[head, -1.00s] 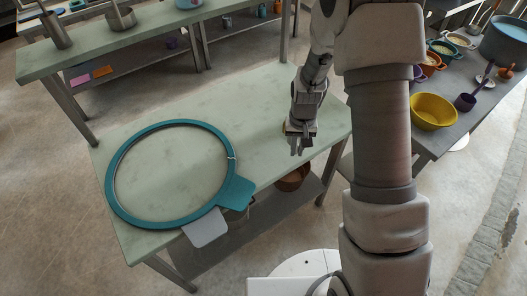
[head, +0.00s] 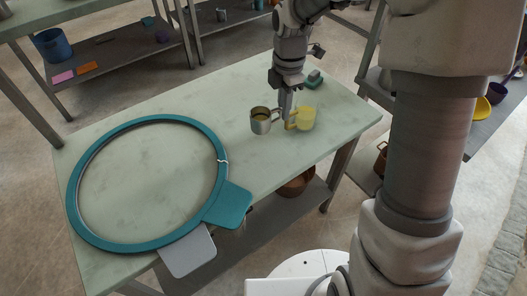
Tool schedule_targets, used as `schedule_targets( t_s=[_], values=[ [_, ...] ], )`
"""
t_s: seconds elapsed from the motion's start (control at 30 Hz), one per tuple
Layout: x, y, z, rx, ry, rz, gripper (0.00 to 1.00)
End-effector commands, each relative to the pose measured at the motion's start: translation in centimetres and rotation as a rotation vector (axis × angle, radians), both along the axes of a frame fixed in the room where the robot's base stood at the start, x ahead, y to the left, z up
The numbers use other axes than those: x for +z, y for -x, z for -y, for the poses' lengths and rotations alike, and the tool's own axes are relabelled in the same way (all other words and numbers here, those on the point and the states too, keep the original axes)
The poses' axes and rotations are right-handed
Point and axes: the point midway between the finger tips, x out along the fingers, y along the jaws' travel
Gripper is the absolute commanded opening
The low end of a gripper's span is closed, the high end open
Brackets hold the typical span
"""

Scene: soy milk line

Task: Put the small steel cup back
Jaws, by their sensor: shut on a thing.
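The small steel cup (head: 261,124) is upright over the pale green table in the head view, its handle side toward my gripper. My gripper (head: 287,115) points down just right of the cup and is shut on it at the handle side. The exact grip is small and partly hidden. I cannot tell whether the cup's base touches the table. A pale yellow cup (head: 307,118) stands close on the right of my fingers, its handle toward them.
A teal ring (head: 75,190) with a tab lies on the left of the table (head: 150,180). A grey plate (head: 188,252) is at the front edge. A small green block (head: 315,77) lies behind the yellow cup. Table between ring and steel cup is clear.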

Motion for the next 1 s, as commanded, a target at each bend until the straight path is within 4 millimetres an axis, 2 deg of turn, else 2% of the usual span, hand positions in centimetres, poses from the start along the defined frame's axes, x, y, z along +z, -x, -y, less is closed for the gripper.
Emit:
schedule_targets(
  t_s=[0.1, 0.23, 0.5, 0.73, 0.9, 1.0],
  values=[
    [0.0, 0.1, -0.1, 0.109, 0.001, 0.001, 0.00],
    [-0.4, 0.2, -0.1, 0.164, 0.001, -0.001, 0.00],
    [-5.1, 0.2, -0.1, 0.172, 0.001, -0.002, 0.00],
    [-6.9, 0.2, -0.2, 0.171, 0.001, -0.002, 0.00],
    [-9.4, 0.2, -0.1, 0.170, 0.001, -0.002, 0.00],
    [-9.8, 0.2, -0.1, 0.170, 0.000, 0.000, 0.00]
  ],
)
